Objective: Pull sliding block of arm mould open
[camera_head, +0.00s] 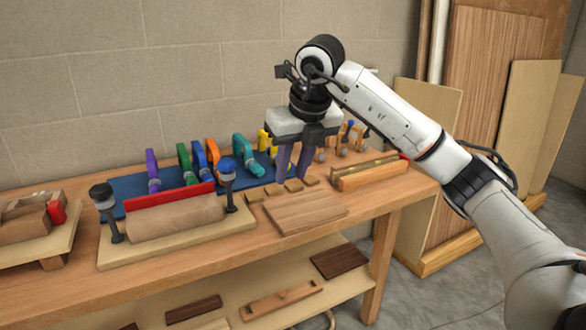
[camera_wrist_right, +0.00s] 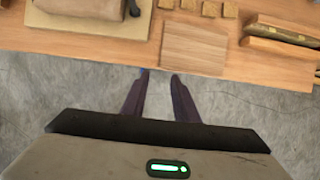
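A long two-part wooden mould (camera_head: 370,174) with a brass-coloured strip between its halves and a red end lies at the right end of the bench. It also shows at the upper right of the right wrist view (camera_wrist_right: 283,38). Another mould (camera_head: 30,220), of wooden blocks with a red part, stands at the far left on a pale board. I cannot tell for sure which one is the arm mould. My right gripper (camera_head: 293,172) is open and empty, raised left of the long mould. Its fingers show apart in the right wrist view (camera_wrist_right: 158,76). My left gripper is out of view.
A curved mould (camera_head: 175,218) with a red strip and two black clamps stands at centre left. A flat wooden board (camera_head: 305,212) and several small blocks lie on the bench (camera_head: 400,190). Coloured clamps (camera_head: 185,163) line the back. Large panels (camera_head: 530,120) lean at right.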

